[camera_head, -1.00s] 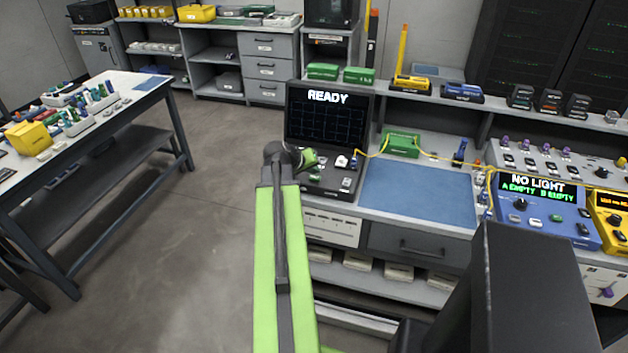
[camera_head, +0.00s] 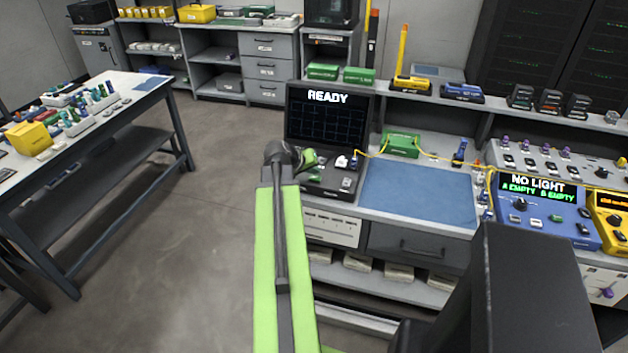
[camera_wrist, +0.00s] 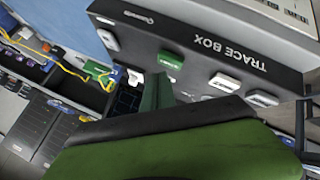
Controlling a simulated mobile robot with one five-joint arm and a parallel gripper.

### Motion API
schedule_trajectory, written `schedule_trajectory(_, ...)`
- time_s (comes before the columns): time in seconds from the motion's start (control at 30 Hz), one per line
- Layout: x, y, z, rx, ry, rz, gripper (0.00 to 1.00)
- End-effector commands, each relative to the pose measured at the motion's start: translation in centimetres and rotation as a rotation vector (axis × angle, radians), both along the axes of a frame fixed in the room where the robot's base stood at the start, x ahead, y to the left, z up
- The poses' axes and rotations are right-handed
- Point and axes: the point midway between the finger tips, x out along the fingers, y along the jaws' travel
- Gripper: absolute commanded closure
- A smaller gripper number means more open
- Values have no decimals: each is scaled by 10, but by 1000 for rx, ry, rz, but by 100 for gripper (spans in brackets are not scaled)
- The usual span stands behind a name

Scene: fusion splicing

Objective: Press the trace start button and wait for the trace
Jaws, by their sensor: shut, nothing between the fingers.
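The trace box (camera_head: 327,118) stands at the left end of the bench in the head view. Its dark screen reads READY above a blank grid with no curve. Its panel, lettered TRACE BOX in the wrist view (camera_wrist: 205,52), carries a green button (camera_wrist: 171,60) and several white buttons. The green button also shows in the head view (camera_head: 315,178). My gripper (camera_head: 309,159) is shut and empty over the left part of the panel. In the wrist view its fingers (camera_wrist: 157,90) point toward the green button; I cannot tell whether they touch it.
A blue mat (camera_head: 418,192) lies right of the trace box, with a green box (camera_head: 402,143) behind it. A yellow fibre runs right to a blue device (camera_head: 545,212) reading NO LIGHT. A cluttered table (camera_head: 120,120) stands left across open floor.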

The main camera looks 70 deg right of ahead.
Motion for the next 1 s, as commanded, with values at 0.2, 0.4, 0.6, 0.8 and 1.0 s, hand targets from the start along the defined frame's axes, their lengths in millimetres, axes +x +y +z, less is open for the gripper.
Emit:
schedule_trajectory(0.2,0,0,0,0,0,0,100)
schedule_trajectory(0.4,0,0,-3,0,0,0,100)
schedule_trajectory(0.6,1,0,-10,0,0,0,100)
schedule_trajectory(0.8,1,0,-8,0,0,0,100)
schedule_trajectory(1.0,1,0,-9,0,0,0,100)
